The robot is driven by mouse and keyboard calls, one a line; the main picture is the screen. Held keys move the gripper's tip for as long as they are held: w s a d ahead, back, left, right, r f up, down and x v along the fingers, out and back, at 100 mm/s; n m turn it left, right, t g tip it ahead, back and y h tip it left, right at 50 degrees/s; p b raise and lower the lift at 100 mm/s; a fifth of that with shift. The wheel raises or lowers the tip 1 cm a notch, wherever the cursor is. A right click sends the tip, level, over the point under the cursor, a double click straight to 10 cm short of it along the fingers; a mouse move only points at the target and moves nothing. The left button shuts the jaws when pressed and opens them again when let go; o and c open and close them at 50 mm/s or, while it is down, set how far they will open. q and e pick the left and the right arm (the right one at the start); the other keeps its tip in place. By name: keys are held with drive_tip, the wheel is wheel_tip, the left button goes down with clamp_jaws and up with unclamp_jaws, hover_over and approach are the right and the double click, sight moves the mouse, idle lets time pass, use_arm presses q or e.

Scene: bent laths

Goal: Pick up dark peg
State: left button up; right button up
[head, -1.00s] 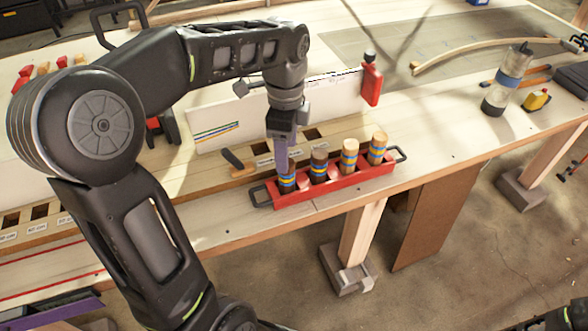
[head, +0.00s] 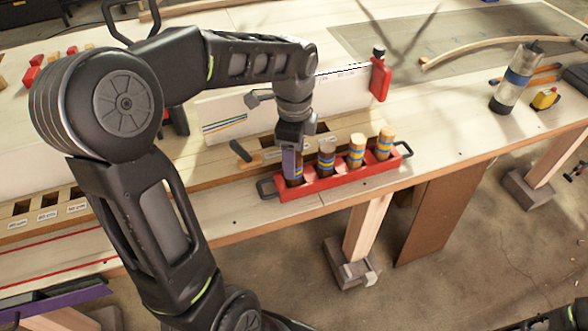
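A red tray (head: 340,179) with end handles stands near the table's front edge and holds a row of upright pegs with blue and yellow bands. The leftmost peg (head: 295,180) looks dark brown and is partly hidden by my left gripper (head: 292,172). That gripper points down with its fingers at this peg; whether they are closed on it is not clear. The second peg (head: 327,160) is brown with a pale-looking top. The third peg (head: 356,153) and the rightmost peg (head: 385,145) are light wood. My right gripper is not in view.
A white board (head: 235,118) with a red clamp (head: 380,78) stands behind the tray. A wooden block with labelled slots (head: 75,209) lies left. Table right of the tray is clear.

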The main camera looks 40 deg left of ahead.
use_arm(q)
drive_tip(key=shift+f+p, duration=0.3)
drive_tip(key=shift+f, duration=1.6)
drive_tip(key=shift+c, duration=0.2)
clamp_jaws()
